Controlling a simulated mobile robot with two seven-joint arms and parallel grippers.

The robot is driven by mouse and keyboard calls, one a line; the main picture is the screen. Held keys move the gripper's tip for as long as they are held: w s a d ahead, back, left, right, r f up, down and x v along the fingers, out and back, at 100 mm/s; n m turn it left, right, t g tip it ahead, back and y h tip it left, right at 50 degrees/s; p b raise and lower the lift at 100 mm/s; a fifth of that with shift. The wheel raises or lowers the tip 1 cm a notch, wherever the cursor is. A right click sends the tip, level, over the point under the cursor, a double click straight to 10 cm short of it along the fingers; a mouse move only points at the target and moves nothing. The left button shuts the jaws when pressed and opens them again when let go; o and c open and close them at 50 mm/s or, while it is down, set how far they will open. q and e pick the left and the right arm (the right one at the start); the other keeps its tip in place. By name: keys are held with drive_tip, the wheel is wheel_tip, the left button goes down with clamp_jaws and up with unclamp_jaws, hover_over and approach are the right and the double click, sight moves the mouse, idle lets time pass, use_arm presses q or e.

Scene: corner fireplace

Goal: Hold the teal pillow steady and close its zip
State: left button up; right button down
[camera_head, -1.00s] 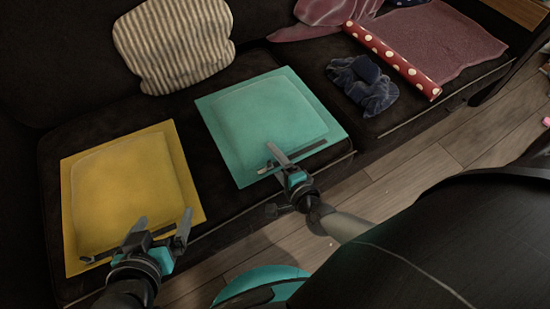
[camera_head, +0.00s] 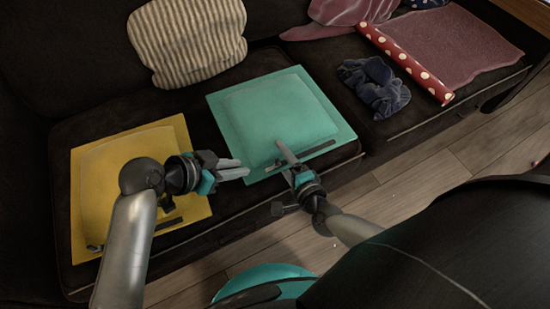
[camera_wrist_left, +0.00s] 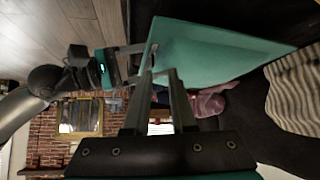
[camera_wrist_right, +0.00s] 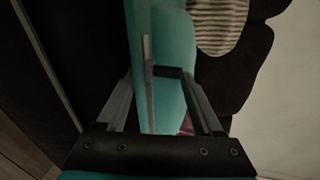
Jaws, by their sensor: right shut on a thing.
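The teal pillow (camera_head: 278,108) lies flat on the dark sofa seat, with a dark zip strip (camera_head: 316,149) along its front edge. My right gripper (camera_head: 282,158) is at that edge, shut on a small dark part of the zip (camera_wrist_right: 168,72) that shows between its fingers in the right wrist view. My left gripper (camera_head: 243,168) is beside the pillow's left front corner, fingers pointing right at it and slightly apart. In the left wrist view the pillow (camera_wrist_left: 210,52) is just beyond these fingertips; whether they touch it I cannot tell.
A yellow pillow (camera_head: 100,180) lies to the left, partly behind my left arm. A striped pillow (camera_head: 188,40) leans on the backrest. A crumpled blue cloth (camera_head: 376,88), a red dotted roll (camera_head: 405,60) and a mauve cloth (camera_head: 460,45) lie to the right. Wooden floor (camera_head: 420,150) is in front.

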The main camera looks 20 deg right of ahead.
sight(275, 161)
use_arm(q)
drive_tip(key=shift+w+d+f+m+g, duration=0.35)
drive_tip(key=shift+d+f+m, duration=0.3)
drive_tip(key=shift+d+f, duration=0.8)
drive_tip(key=shift+w+d+f+m+g, duration=0.3)
drive_tip(key=shift+d+f+m+g, duration=0.4)
drive_tip(key=shift+d, duration=1.3)
drive_tip(key=shift+w+d+f+m+g, duration=0.15)
drive_tip(key=shift+w+d+f+m, duration=0.3)
drive_tip(key=shift+d+f, duration=1.05)
drive_tip(key=shift+s+d+r, duration=0.15)
drive_tip(key=shift+d+r, duration=0.05)
drive_tip(key=shift+r, duration=0.05)
clamp_jaws()
drive_tip(key=shift+s, duration=0.1)
